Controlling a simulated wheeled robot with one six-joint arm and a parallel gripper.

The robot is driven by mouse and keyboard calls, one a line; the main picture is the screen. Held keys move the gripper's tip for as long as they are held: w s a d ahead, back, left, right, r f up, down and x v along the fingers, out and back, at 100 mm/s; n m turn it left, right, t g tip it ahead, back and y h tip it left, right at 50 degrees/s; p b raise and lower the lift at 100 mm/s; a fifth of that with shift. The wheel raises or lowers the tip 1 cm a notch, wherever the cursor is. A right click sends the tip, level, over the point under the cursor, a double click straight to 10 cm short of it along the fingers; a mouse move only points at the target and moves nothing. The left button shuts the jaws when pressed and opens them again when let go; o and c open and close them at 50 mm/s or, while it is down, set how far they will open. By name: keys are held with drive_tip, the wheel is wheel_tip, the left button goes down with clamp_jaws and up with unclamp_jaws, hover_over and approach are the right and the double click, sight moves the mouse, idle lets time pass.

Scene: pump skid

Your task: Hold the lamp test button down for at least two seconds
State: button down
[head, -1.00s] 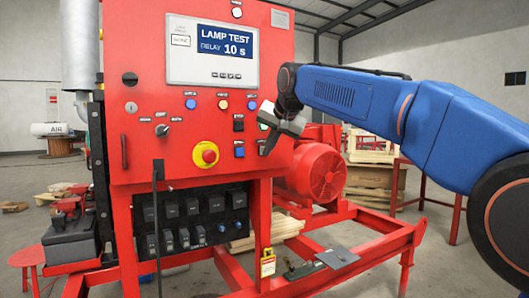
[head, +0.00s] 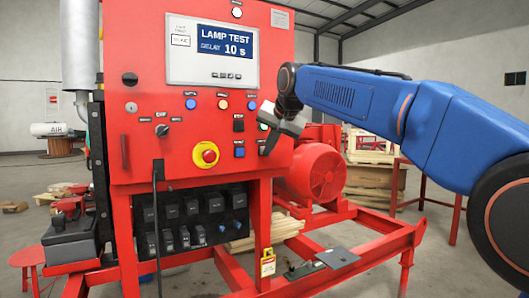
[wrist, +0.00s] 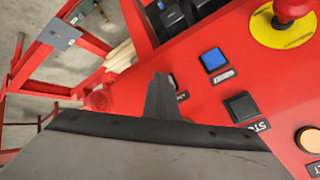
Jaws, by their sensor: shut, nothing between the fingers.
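The red control panel (head: 125,130) carries a screen (head: 226,45) reading "LAMP TEST" and "DELAY 10 S". My gripper (head: 268,148) is shut and empty at the panel's right edge, pointing down at its lower right buttons. In the wrist view, my shut fingers (wrist: 160,95) largely cover a small button (wrist: 172,80) whose label is partly hidden. I cannot tell whether the fingertips touch or press it, or whether it is the lamp test button. Beside it are a square blue button (wrist: 213,60) and a black button (wrist: 242,107).
A red emergency-stop knob on a yellow disc (head: 205,154) sits left of the buttons. A rotary switch (head: 162,130) is further left. A red motor (head: 317,172) stands behind my gripper, right of the panel. The skid frame (head: 360,257) extends low to the right.

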drive_tip(key=shift+s+d, duration=0.1)
drive_tip(key=shift+s, duration=0.05)
idle(0.4)
drive_tip(key=shift+s+d, duration=0.4)
drive_tip(key=shift+s, duration=0.15)
drive_tip(key=s+d, duration=0.2)
drive_tip(key=s, duration=0.2)
drive_tip(key=shift+s+d, duration=0.1)
drive_tip(key=shift+d, duration=0.3)
idle(0.3)
